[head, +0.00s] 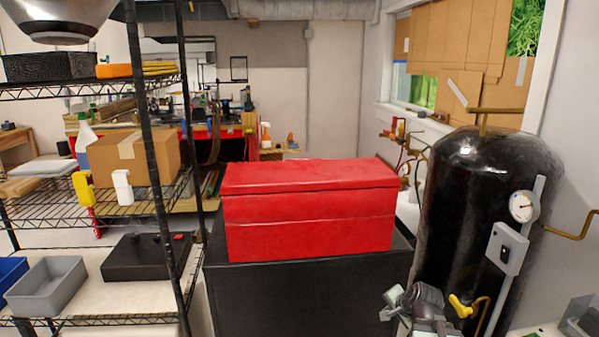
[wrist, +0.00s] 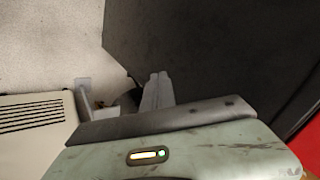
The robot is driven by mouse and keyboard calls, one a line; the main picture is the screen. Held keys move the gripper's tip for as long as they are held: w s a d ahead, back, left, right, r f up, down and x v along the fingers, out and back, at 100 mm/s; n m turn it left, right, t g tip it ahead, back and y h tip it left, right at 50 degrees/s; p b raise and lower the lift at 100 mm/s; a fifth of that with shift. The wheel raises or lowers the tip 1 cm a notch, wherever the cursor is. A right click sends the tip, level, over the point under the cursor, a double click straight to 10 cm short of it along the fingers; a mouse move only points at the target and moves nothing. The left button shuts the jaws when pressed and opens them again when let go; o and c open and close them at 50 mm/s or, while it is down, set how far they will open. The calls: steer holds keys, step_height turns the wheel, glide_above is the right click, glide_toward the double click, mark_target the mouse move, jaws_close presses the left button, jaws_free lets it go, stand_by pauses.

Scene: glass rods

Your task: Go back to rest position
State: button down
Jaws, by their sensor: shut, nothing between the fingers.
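My gripper (wrist: 158,88) shows in the wrist view, its two pale grey fingers side by side and touching. Nothing is held between them. The fingers point toward a dark, flat surface (wrist: 215,55). No glass rods are visible in either view. A grey metal shape (head: 418,305) stands at the bottom of the head view; I cannot tell whether it is part of my arm.
A red chest (head: 308,205) sits on a black cabinet (head: 300,295). A black tank (head: 475,190) stands at right. A wire shelf (head: 95,318) at left holds a grey bin (head: 45,288) and a cardboard box (head: 140,165). A vented beige panel (wrist: 38,112) lies left of the fingers.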

steer(key=s+a+f+n+g, duration=0.3)
steer(key=s+a+n+g, duration=0.15)
steer(key=s+a, duration=0.2)
steer(key=s+a+f+n+g, duration=0.2)
steer(key=s+a+n+g, duration=0.1)
steer(key=s+a+n, duration=0.4)
step_height(320, 180, up, 14)
steer(key=w+a+p, duration=0.1)
steer(key=p, duration=1.2)
steer(key=shift+a+f+h+p, duration=0.15)
steer(key=shift+h+p, duration=0.15)
steer(key=shift+p, duration=0.1)
steer(key=shift+w, duration=0.1)
